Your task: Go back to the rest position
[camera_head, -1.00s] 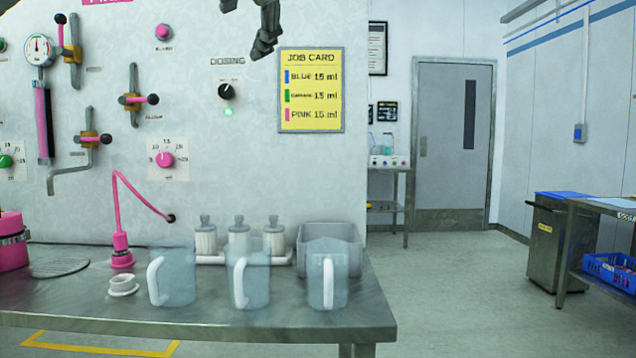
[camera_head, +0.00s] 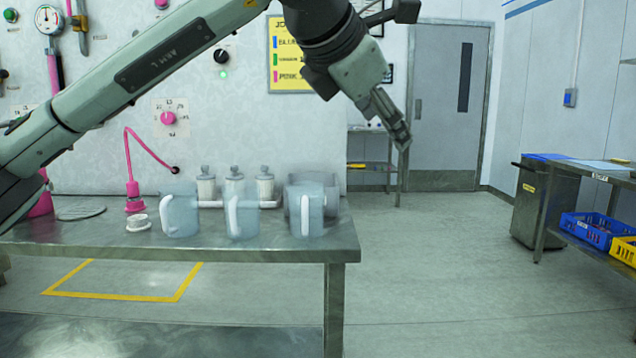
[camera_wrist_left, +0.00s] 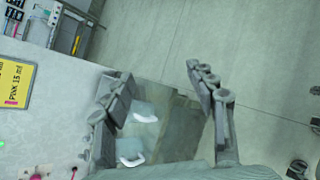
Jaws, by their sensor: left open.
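My left arm crosses the head view from the left. Its gripper (camera_head: 392,120) points down and right, in the air right of the job card (camera_head: 288,62). In the left wrist view the left gripper (camera_wrist_left: 165,100) has its fingers wide apart, with nothing held between them. Three clear jugs with white handles stand on the metal table: a left jug (camera_head: 181,218), a middle jug (camera_head: 245,218) and a right jug (camera_head: 313,212). They are apart from the gripper. My right gripper is not in view.
The dosing panel (camera_head: 230,120) stands behind the table (camera_head: 200,246). A dark bin (camera_head: 540,205) and a side bench with a blue crate (camera_head: 590,230) stand right. The floor between is clear.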

